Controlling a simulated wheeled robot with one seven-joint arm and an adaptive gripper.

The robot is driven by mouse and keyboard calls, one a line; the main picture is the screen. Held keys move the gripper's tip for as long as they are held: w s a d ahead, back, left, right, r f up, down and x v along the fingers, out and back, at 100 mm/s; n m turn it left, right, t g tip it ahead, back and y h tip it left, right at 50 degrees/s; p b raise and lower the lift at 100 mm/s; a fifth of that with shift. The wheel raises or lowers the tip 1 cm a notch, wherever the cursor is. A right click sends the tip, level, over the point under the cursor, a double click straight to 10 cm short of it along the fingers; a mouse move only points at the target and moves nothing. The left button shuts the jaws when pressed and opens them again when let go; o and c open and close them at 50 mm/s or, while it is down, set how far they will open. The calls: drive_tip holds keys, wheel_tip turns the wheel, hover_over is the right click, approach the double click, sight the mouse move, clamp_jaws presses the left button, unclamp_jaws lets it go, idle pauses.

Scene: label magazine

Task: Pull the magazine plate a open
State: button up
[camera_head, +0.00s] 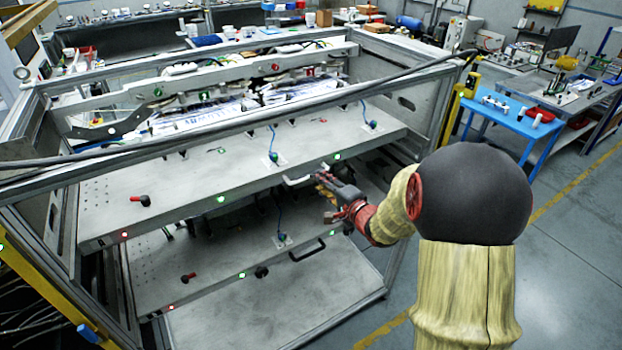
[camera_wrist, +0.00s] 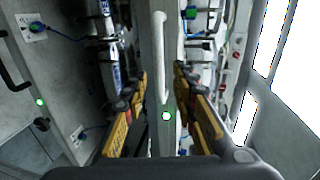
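Magazine plates lie one above another in a metal frame. The upper plate (camera_head: 190,185) is a flat grey board with a white bar handle (camera_head: 298,181) on its front edge; the frames do not show which plate is named a. My gripper (camera_head: 325,183) is at the right end of this handle. In the wrist view, the white handle (camera_wrist: 159,55) and the plate's front edge (camera_wrist: 162,130) stand between the yellow fingers of my gripper (camera_wrist: 161,80). The fingers are apart, with gaps on both sides, and hold nothing.
A lower plate (camera_head: 210,265) with a black handle (camera_head: 307,250) lies underneath, with another board (camera_head: 280,310) below it. A dark cable (camera_head: 230,138) crosses the frame's front. A blue table (camera_head: 512,118) stands at the right. The floor (camera_head: 575,245) on the right is clear.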

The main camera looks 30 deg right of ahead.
drive_tip(key=x, duration=0.6)
drive_tip(key=shift+w+f+b, duration=0.1)
drive_tip(key=shift+w+b, duration=0.05)
drive_tip(key=shift+b, duration=0.25)
drive_tip(key=shift+c, duration=1.2)
drive_tip(key=c, duration=0.4)
clamp_jaws()
